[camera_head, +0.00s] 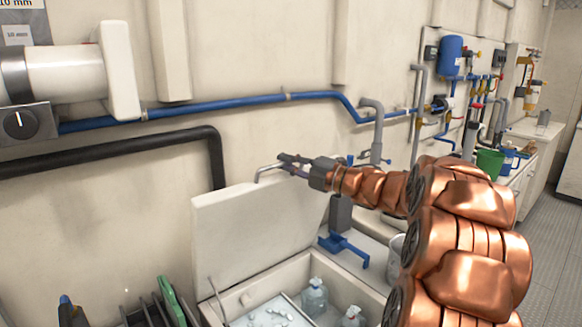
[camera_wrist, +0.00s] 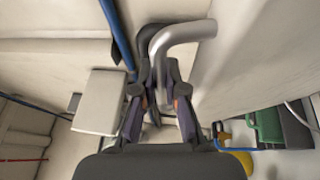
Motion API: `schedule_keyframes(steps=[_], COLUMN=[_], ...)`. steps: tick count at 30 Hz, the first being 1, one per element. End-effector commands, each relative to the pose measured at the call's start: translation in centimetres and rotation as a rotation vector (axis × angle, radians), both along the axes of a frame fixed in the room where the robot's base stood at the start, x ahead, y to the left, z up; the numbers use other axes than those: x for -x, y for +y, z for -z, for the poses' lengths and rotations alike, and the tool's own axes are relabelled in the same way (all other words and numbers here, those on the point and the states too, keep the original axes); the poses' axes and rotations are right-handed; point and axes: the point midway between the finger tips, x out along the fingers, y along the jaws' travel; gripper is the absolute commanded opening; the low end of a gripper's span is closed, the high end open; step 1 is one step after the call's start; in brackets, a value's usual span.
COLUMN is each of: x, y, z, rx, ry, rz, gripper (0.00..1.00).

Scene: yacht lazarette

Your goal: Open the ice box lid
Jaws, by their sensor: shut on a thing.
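The white ice box lid (camera_head: 250,232) stands raised, steeply tilted, at the back of the ice box (camera_head: 352,283). The box is open, and its inside shows from above. My gripper (camera_head: 290,162) is at the lid's upper edge, shut on the bent grey metal handle (camera_head: 265,171). In the wrist view the handle (camera_wrist: 185,36) passes between the fingers of my gripper (camera_wrist: 160,96), and the pale lid (camera_wrist: 245,60) fills the right side. A thin stay rod (camera_head: 217,300) stands at the box's left side.
A blue pipe (camera_head: 210,108) and a black pipe (camera_head: 110,153) run along the wall behind. A blue bracket (camera_head: 343,246) stands right of the lid. Dark racked items (camera_head: 155,310) are at lower left.

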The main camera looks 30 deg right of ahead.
Motion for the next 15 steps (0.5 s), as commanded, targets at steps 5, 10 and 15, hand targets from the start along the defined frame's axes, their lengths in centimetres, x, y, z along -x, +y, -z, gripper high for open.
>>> schedule_keyframes(steps=[5, 10, 15], x=[-0.01, -0.01, -0.02], y=[-0.01, -0.02, -0.01], z=[0.04, 0.04, 0.02], rx=[0.0, 0.0, 0.0], ry=[0.001, 0.001, 0.001], rz=[0.0, 0.0, 0.0], gripper=[0.0, 0.19, 0.23])
